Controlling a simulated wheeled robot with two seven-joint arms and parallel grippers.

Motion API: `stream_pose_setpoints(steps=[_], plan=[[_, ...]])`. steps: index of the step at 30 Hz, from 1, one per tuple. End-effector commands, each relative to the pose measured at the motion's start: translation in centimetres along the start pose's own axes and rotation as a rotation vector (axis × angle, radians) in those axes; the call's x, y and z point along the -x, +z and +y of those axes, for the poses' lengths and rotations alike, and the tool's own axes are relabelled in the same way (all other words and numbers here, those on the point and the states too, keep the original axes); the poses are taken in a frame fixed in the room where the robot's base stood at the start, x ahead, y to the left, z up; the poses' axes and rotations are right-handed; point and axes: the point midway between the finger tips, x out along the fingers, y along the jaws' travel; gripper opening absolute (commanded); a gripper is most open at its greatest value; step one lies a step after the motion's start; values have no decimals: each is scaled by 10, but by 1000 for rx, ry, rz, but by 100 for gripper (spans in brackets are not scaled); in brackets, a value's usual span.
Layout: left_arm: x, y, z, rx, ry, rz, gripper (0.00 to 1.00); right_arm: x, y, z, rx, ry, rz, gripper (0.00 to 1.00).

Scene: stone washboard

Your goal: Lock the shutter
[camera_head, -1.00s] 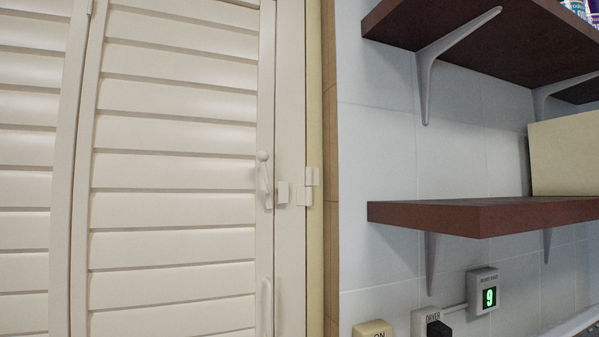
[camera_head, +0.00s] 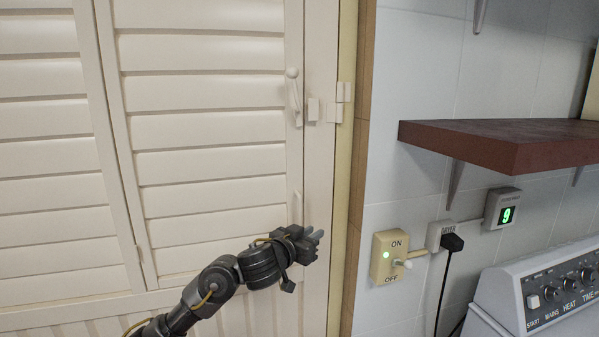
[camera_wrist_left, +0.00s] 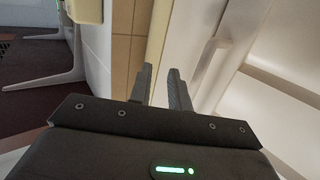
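The cream louvred shutter (camera_head: 210,160) stands upright and looks closed against its frame. Its latch lever (camera_head: 294,92), with a round knob on top, is on the right edge; the lever hangs down, slightly tilted. A small catch block (camera_head: 313,109) sits just right of the lever, apart from it. A slim vertical pull handle (camera_head: 297,208) is lower on the same edge. My left gripper (camera_head: 316,238) is below the lever, near the handle's lower end, empty. In the left wrist view its two fingers (camera_wrist_left: 158,88) stand a little apart with nothing between them. My right gripper is in no view.
Right of the frame is a tiled wall with a dark red shelf (camera_head: 500,142). An ON/OFF switch (camera_head: 389,257), a plug with a cord (camera_head: 452,242) and a display box (camera_head: 502,208) are below it. A machine panel (camera_head: 550,295) is at lower right.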

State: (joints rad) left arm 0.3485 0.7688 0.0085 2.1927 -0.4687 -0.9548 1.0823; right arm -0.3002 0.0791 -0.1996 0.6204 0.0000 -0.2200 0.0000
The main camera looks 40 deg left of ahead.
Motion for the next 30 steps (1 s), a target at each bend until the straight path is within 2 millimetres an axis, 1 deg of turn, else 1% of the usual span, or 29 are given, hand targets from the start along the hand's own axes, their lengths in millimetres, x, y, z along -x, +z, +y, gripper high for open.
stream_pose_setpoints(steps=[1,2,3,5,6,9,12,15,16,21,23,26,30], plan=[[16,-53,-1,-13,3,89,19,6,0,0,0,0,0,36],[24,-79,-3,-10,5,136,19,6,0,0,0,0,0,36],[32,-113,-9,-2,10,195,19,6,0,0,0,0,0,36],[43,-156,-19,16,22,268,19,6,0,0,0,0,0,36],[52,-183,-25,28,31,310,19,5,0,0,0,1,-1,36],[77,-240,-39,56,51,399,19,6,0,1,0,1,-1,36],[99,-278,-49,80,66,455,19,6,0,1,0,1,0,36],[113,-297,-55,97,75,485,19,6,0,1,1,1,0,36],[115,-301,-56,100,77,489,19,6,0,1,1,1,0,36],[118,-306,-57,108,82,495,19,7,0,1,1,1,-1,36],[115,-308,-57,111,83,495,19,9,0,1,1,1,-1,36],[106,-314,-56,113,84,495,19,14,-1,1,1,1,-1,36],[84,-328,-55,115,85,494,19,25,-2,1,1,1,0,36]])
